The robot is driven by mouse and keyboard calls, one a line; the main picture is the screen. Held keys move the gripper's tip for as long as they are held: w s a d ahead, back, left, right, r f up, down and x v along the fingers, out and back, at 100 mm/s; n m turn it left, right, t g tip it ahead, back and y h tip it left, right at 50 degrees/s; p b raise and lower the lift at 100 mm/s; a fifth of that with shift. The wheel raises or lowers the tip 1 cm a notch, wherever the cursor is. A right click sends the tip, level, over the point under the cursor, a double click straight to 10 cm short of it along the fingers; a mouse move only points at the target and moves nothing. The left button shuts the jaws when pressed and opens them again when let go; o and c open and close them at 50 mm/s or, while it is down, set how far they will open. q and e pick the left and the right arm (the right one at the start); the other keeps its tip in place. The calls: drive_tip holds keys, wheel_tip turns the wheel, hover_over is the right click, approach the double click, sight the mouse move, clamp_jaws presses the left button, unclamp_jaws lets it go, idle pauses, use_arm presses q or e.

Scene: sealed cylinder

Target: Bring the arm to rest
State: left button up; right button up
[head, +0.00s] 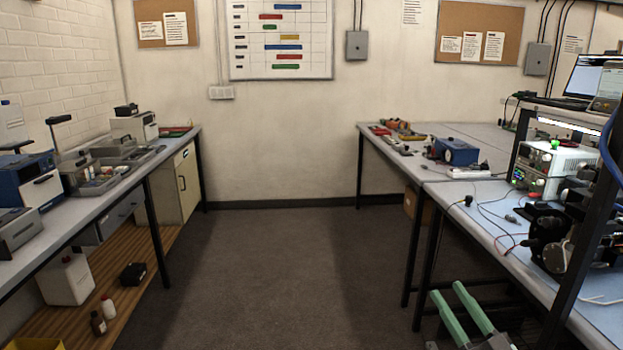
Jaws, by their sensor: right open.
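My right gripper (447,290) shows at the bottom right of the head view, with two green fingers pointing up and away. The fingers are apart and nothing is between them. It is over the floor, in front of the right workbench's (481,229) legs in the picture. Its wrist is cut off by the lower edge. My left gripper is not in view. I cannot make out a sealed cylinder.
A left bench (100,198) carries instruments and trays, with bottles on its lower shelf. The right bench holds a blue device (456,151), a white power supply (556,168) and loose cables. The floor (280,270) between the benches is clear.

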drive_tip(key=s+a+f+n+g+h, duration=0.1)
drive_tip(key=s+f+g, duration=0.25)
drive_tip(key=f, duration=0.65)
drive_tip(key=s+f+g+h, duration=0.1)
drive_tip(key=s+f+g, duration=0.25)
drive_tip(key=f, duration=0.65)
drive_tip(key=s+d+f+n+g+h, duration=0.25)
drive_tip(key=s+f+g, duration=0.35)
drive_tip(key=s+f, duration=1)
drive_tip(key=s+a+r+m+t, duration=0.1)
drive_tip(key=a+m, duration=0.4)
drive_tip(key=a, duration=0.7)
drive_tip(key=shift+r+m+p, duration=0.35)
drive_tip(key=shift+r, duration=0.15)
drive_tip(key=shift+s, duration=0.1)
